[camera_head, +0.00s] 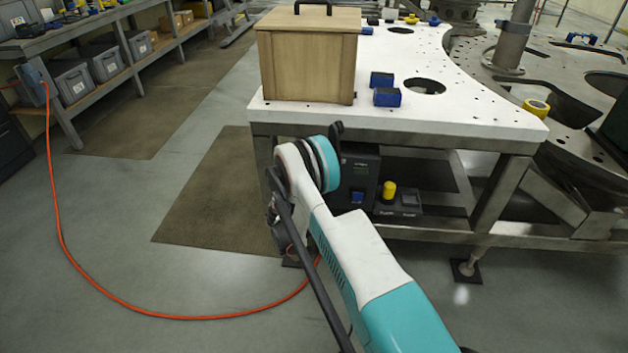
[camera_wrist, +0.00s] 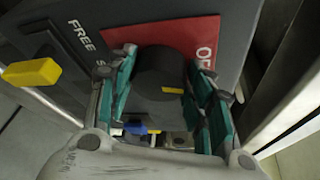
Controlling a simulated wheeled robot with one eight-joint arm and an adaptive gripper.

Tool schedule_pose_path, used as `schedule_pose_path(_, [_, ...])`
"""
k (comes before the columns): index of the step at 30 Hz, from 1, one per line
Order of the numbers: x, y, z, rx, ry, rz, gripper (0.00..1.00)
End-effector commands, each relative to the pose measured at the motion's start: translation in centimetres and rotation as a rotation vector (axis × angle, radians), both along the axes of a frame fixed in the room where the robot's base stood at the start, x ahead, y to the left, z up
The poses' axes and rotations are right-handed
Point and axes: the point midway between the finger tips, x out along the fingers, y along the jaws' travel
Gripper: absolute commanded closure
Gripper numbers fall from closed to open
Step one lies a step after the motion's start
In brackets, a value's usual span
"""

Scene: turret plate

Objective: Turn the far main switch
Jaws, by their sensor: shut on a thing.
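In the wrist view, a dark round knob (camera_wrist: 158,68) with a small yellow mark sits on a red plate (camera_wrist: 200,34) on a dark grey panel (camera_wrist: 85,20). My gripper (camera_wrist: 164,84) has its teal fingers on both sides of the knob and is shut on it. White letters reading "FREE" stand on the panel left of the plate; lettering on the red plate is partly covered. In the head view, a dark control box (camera_head: 358,170) stands under the white table, partly behind my arm. The knob and my gripper are hidden there.
A yellow handle (camera_wrist: 32,73) sticks out left in the wrist view. In the head view, a wooden box (camera_head: 308,62) and blue blocks (camera_head: 387,97) stand on the white table (camera_head: 480,110). An orange cable (camera_head: 70,245) crosses the floor; the floor at left is mostly clear.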

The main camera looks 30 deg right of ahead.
Motion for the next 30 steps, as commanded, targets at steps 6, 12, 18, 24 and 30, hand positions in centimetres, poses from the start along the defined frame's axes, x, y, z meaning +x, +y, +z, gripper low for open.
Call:
schedule_pose_path(6, [0.06, 0.09, -0.14, -0.076, 0.051, 0.002, 0.77])
schedule_pose_path(12, [0.05, 0.1, -0.19, -0.108, 0.074, 0.002, 0.77])
schedule_pose_path(18, [0.05, 0.11, -0.19, -0.115, 0.079, 0.002, 0.77])
schedule_pose_path(24, [0.05, 0.11, -0.19, -0.115, 0.079, 0.002, 0.77])
schedule_pose_path(30, [0.05, 0.1, -0.18, -0.114, 0.078, 0.002, 0.32])
